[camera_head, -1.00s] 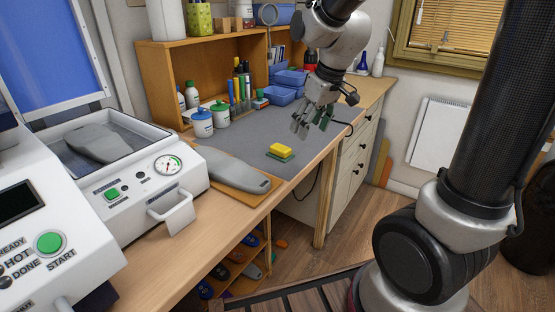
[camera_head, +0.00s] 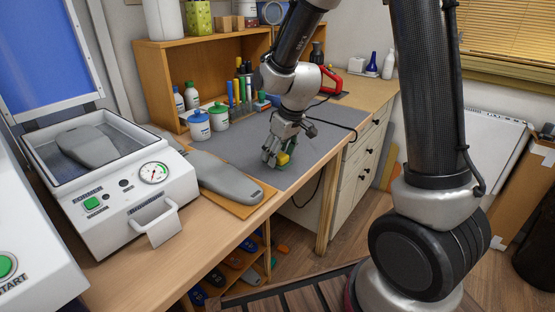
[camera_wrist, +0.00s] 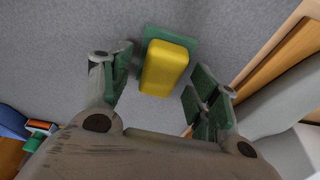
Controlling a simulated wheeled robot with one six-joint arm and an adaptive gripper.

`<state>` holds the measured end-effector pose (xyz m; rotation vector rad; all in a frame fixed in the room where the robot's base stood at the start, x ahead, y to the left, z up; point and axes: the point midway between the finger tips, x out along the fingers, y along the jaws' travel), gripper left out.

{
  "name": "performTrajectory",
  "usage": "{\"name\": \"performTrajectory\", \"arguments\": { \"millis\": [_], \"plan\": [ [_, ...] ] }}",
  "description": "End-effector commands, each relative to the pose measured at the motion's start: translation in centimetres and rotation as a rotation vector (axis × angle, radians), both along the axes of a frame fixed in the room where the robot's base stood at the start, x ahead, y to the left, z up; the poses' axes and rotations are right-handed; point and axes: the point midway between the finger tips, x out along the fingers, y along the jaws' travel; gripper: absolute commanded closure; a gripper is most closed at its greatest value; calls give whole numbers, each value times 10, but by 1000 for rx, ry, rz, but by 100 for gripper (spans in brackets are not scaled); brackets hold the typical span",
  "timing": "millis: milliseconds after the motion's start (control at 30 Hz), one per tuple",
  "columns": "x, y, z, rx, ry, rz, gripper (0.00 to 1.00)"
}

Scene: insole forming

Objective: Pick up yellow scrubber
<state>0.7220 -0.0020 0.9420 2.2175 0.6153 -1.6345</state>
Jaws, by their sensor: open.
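The yellow scrubber (camera_wrist: 167,68) lies on a green base on the grey mat in the wrist view, between and just beyond my open fingers. In the head view the scrubber (camera_head: 283,158) is partly hidden by my gripper (camera_head: 274,160), which hangs low over it. My gripper (camera_wrist: 160,88) has its two green-padded fingers apart, one on each side of the scrubber.
The grey insole on its wooden board (camera_head: 228,181) lies close to the left of my gripper. A white forming machine (camera_head: 110,185) stands further left. White-and-blue and white-and-green jars (camera_head: 199,126) stand behind.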

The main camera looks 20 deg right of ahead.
Motion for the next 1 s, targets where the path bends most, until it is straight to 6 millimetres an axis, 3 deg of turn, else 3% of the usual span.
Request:
{"name": "performTrajectory", "arguments": {
  "millis": [100,367,667,767,1000],
  "plan": [
    [0,0,0,0,0,0,43],
    [0,0,0,0,0,0,89],
    [0,0,4,1,-1,0,89],
    [1,0,17,3,-4,0,89],
    [1,0,68,2,-5,1,89]
  ]
}}
